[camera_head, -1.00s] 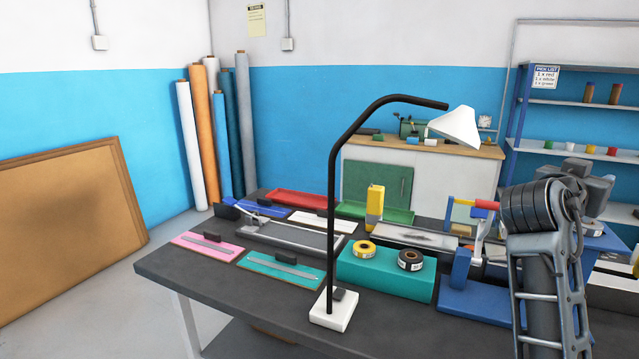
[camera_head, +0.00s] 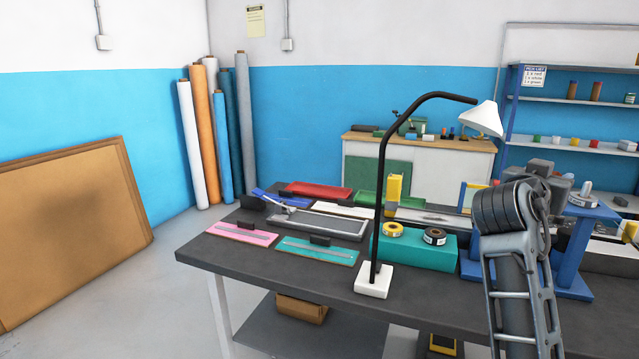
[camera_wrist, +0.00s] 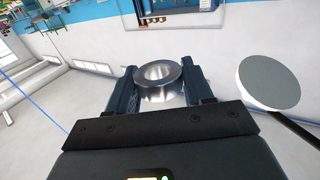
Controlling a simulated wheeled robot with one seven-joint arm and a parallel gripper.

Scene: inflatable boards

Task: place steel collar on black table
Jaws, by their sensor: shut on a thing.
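The steel collar (camera_wrist: 159,82), a shiny metal ring with a round hole, is between the two dark fingers of my gripper (camera_wrist: 160,88) in the wrist view. My gripper is shut on it. The black table (camera_head: 320,281) spans the middle and right of the head view, its dark top holding many items. In the head view my arm is at the right, over the table's right part.
A desk lamp (camera_head: 373,280) with a white base and black pole stands near the table's front edge. A teal block (camera_head: 417,255) bears tape rolls. Pink (camera_head: 240,234) and teal (camera_head: 318,251) mats lie at the left. The dark top left of the lamp base is bare. A blue stand (camera_head: 577,245) is right.

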